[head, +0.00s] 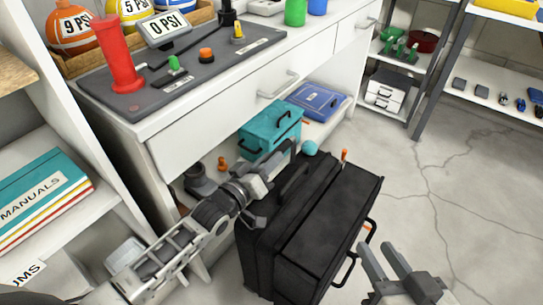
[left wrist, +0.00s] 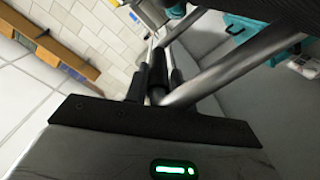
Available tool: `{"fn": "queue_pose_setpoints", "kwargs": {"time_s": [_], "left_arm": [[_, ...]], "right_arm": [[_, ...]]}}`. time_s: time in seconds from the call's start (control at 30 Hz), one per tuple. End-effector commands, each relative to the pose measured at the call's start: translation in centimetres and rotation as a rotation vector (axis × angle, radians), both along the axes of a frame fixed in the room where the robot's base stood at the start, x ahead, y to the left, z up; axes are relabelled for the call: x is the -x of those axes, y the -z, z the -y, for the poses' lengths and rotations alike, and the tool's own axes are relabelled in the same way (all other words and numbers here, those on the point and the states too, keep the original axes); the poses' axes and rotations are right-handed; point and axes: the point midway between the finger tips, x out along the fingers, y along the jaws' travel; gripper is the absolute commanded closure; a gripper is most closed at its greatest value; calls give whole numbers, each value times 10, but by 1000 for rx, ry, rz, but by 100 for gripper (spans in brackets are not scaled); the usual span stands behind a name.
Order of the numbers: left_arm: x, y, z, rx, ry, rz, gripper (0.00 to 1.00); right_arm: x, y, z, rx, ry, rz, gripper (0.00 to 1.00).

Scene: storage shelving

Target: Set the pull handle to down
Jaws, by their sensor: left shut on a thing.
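A black suitcase (head: 330,215) stands upright on the floor in front of the white drawer unit. It has a carry handle (head: 294,182) on top and a handle (head: 347,271) on its side. My left gripper (head: 268,172) is at its upper left edge, shut on the pull handle, which is mostly hidden by the gripper in the head view. In the left wrist view, grey metal rods of the pull handle (left wrist: 235,72) run up to the right from dark parts between the fingers. My right gripper (head: 377,250) is open and empty, right of the suitcase.
A teal toolbox (head: 270,128) and a blue case (head: 317,101) lie on the low shelf behind the suitcase. A shelf with manuals (head: 40,195) is at left. Cracked floor (head: 440,190) is clear at right.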

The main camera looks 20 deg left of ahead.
Motion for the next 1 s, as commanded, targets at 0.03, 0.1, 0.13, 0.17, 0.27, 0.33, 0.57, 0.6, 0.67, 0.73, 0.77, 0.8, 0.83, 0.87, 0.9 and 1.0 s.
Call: {"fn": "queue_pose_setpoints", "kwargs": {"time_s": [0.03,0.1,0.13,0.17,0.27,0.33,0.57,0.6,0.67,0.73,0.77,0.8,0.83,0.87,0.9,1.0], "left_arm": [[2,4,5,10,7,-10,100],[2,3,5,10,7,-9,100],[2,3,5,10,7,-9,100],[2,3,5,10,7,-9,100],[2,3,5,10,7,-9,100],[2,3,5,10,7,-9,69],[1,1,3,5,4,-5,57],[1,1,3,4,4,-4,57],[1,1,2,3,4,-3,57],[4,0,1,3,4,-3,57],[6,0,0,3,4,-3,57],[10,0,-1,3,4,-5,57],[14,0,-2,3,4,-5,57],[19,0,-4,1,3,-6,57],[26,-1,-6,1,4,-6,57],[48,-1,-13,1,4,-8,57]], "right_arm": [[0,0,0,-3,0,1,67],[0,-1,0,-3,0,2,67],[0,-1,0,-3,0,2,67],[0,-1,0,-3,0,2,67],[0,-1,0,-3,0,1,67],[0,-1,0,-3,0,1,67],[0,-1,0,-3,0,1,67],[0,-1,0,-3,0,1,67],[0,-1,0,-3,0,1,67],[0,-3,0,-1,1,2,67],[0,-3,0,2,1,3,67],[-1,-5,1,7,1,4,67],[-1,-6,1,11,2,5,67],[-1,-7,1,17,2,5,67],[-1,-8,2,28,3,5,67],[0,-7,3,53,2,-8,67]]}}
